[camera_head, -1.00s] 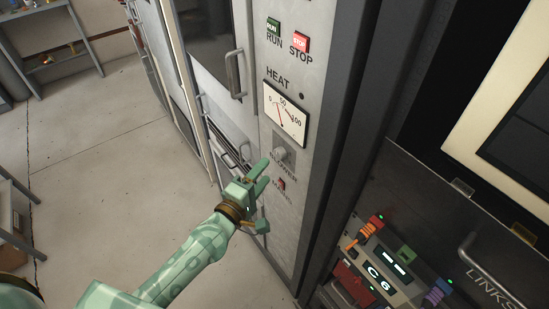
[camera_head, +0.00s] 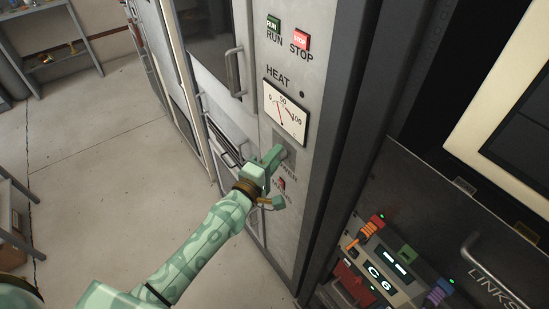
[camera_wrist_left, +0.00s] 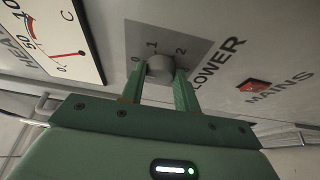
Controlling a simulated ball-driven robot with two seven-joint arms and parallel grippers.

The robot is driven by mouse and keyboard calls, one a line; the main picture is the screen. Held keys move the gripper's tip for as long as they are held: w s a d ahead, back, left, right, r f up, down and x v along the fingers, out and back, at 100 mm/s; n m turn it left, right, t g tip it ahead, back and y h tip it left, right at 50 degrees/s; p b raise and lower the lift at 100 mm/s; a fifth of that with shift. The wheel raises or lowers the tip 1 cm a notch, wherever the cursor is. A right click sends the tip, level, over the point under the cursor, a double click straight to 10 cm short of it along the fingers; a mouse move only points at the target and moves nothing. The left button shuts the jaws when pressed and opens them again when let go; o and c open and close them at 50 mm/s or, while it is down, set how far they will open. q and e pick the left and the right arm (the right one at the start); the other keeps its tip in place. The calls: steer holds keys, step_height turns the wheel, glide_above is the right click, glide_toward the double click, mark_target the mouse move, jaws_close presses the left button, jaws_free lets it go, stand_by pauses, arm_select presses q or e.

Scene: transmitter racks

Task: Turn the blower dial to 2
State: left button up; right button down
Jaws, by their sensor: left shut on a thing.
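The blower dial (camera_wrist_left: 160,68) is a round grey knob on a darker grey plate (camera_wrist_left: 196,46) marked 0, 1 and 2, beside the word BLOWER. Which number it points to cannot be made out. My left gripper (camera_wrist_left: 158,72) is shut on the dial, with one green finger on each side of it. In the head view my left gripper (camera_head: 272,162) reaches the panel from the lower left and hides most of the dial. My right gripper is not in view.
Above the dial is the HEAT meter (camera_head: 286,112), with green RUN (camera_head: 273,24) and red STOP (camera_head: 301,39) buttons higher up. A red MAINS switch (camera_head: 282,184) sits just below. A door handle (camera_head: 235,73) sticks out to the left. Open floor lies left of the cabinet.

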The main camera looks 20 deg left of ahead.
arm_select(q)
steer(key=shift+w+a+f+m+g+h+b, duration=0.35)
steer(key=shift+m+h+b, duration=1.6)
steer(key=shift+m, duration=3.2)
steer(key=shift+s+m+g+h+b, duration=0.1)
steer(key=shift+m+g+h+b, duration=0.55)
steer(key=shift+m+h+b, duration=2.85)
steer(key=shift+w+a+f+m+g+h+b, duration=0.2)
steer(key=shift+m+g+h, duration=0.3)
steer(key=shift+m, duration=6.25)
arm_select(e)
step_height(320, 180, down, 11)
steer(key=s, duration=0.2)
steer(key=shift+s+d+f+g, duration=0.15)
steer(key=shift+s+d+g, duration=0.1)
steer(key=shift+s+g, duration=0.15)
arm_select(q)
steer(key=shift+m, duration=0.3)
steer(key=o, duration=1)
steer(key=shift+r, duration=0.1)
